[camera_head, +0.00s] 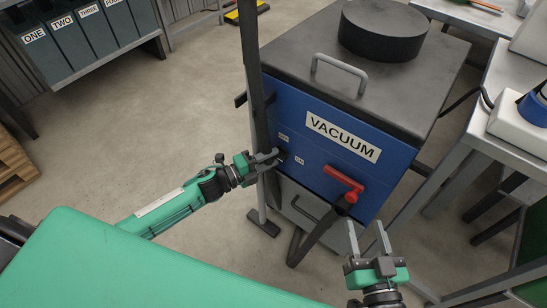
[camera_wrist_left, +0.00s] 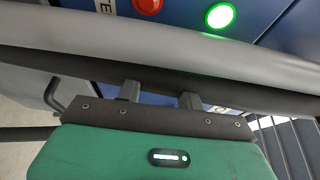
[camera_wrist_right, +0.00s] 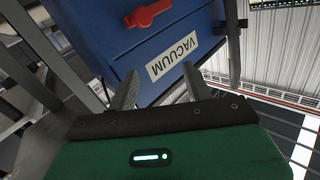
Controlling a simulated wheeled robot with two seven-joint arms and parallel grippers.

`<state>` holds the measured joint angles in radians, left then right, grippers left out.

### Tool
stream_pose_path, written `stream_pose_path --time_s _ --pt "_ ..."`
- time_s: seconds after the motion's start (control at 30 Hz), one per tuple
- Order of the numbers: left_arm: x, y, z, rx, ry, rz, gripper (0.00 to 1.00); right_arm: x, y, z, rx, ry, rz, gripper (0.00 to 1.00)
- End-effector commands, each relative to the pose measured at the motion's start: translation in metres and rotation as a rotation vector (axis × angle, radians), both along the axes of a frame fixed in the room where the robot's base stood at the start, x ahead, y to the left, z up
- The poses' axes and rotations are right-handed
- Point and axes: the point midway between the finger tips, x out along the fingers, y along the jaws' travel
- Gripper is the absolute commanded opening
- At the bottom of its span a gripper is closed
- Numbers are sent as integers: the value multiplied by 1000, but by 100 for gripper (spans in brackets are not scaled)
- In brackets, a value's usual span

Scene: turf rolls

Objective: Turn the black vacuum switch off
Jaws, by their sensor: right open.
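The blue vacuum cabinet (camera_head: 345,125) carries a white VACUUM label. It also shows in the right wrist view (camera_wrist_right: 200,20). My left gripper (camera_head: 277,160) is at the left part of its front panel, beside a dark post, with its fingers apart. The black switch cannot be made out clearly; the fingertips and post cover that area. The left wrist view shows a red button (camera_wrist_left: 148,6) and a lit green light (camera_wrist_left: 220,15) on the panel, beyond a bar that hides the fingertips. My right gripper (camera_head: 368,238) is open and empty, below and right of the cabinet front.
A red handle (camera_head: 343,184) with a dark hose sticks out of the cabinet front. A dark upright post (camera_head: 254,80) stands at its left edge. Work tables (camera_head: 510,70) stand close on the right. The floor (camera_head: 150,115) at left is clear.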

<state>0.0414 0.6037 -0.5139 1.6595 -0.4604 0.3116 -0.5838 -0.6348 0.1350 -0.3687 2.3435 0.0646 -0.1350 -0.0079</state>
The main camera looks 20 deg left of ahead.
Motion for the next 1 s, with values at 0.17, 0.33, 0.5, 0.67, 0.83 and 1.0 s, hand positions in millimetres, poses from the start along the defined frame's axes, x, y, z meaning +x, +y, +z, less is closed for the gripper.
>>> stream_pose_path --time_s 0.17,0.33,0.5,0.67,0.83,1.0 --pt "9 -8 0 0 -1 -1 36 3 -1 7 8 -34 -6 51" --pt "10 -10 0 0 0 0 36 4 -2 9 10 -43 -7 51" --pt "10 -10 0 0 0 0 32 4 -2 9 9 -42 -7 51" --pt "10 -10 0 0 0 0 1 4 -2 9 9 -41 -8 51" --pt "10 -10 0 -1 1 0 0 4 -2 8 9 -38 -9 51" --pt "10 -10 -1 -26 10 0 0 3 -2 7 10 -40 -9 51"
